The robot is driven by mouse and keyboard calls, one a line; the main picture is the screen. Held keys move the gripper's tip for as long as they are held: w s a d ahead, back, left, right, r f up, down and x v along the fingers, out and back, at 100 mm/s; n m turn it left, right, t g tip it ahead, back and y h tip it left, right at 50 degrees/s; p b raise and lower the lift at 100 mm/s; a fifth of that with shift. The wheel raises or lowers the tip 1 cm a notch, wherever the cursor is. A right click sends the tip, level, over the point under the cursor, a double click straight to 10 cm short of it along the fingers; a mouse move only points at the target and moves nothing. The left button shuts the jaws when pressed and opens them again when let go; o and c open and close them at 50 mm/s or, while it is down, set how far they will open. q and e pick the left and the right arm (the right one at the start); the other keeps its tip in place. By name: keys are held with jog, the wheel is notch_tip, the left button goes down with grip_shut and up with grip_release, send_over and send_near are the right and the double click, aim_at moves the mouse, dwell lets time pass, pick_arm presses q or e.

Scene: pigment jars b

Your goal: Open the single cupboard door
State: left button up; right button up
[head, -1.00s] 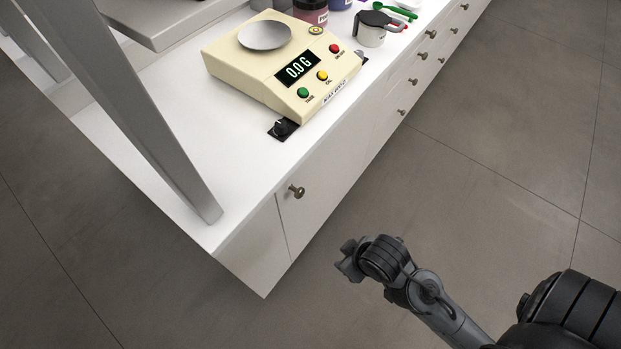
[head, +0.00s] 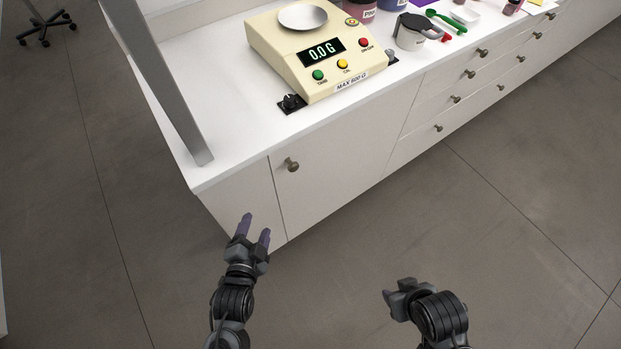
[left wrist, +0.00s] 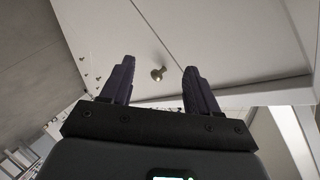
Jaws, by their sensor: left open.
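The single cupboard door (head: 335,165) is a flat white panel at the left end of the counter's front, and it is shut. Its round metal knob (head: 291,164) sits near the door's upper left corner. My left gripper (head: 256,228) is open and empty, below and to the left of the knob in the head view and apart from it. In the left wrist view the knob (left wrist: 157,73) shows in line with the gap between the two purple-dark fingers (left wrist: 159,66). My right gripper (head: 394,292) is low over the floor; its fingers are not clear.
A cream scale (head: 320,50) stands on the white countertop (head: 235,135) above the door. A grey post (head: 165,85) rises at the counter's left end. Drawers with several knobs (head: 470,74) lie to the right. The floor in front is clear.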

aim_at(293, 171)
pick_arm(q)
jog(key=w+d+m+t+b, duration=0.2)
jog(key=w+d+b, duration=0.1)
jog(key=w, duration=0.2)
jog(key=w+d+m+t+h+b, duration=0.1)
jog(key=w+d+m+t+b, duration=0.1)
jog(key=w+d+b, duration=0.2)
jog(key=w+d+m+t+h+b, duration=0.1)
jog(key=w+d+m+b, duration=0.1)
jog(key=w, duration=0.5)
jog(key=shift+w+d+r+m+t+b, duration=0.2)
jog(key=shift+d+r+m+t+b, duration=0.15)
jog(key=shift+d+b, duration=0.45)
jog(key=shift+w+d+r, duration=0.1)
jog(key=shift+w+r, duration=0.1)
jog(key=shift+w, duration=0.2)
pick_arm(e)
notch_tip(293, 171, down, 12)
jog(key=shift+f, duration=0.25)
jog(key=shift+s+d, duration=0.1)
pick_arm(q)
jog(key=shift+s, duration=0.1)
grip_shut()
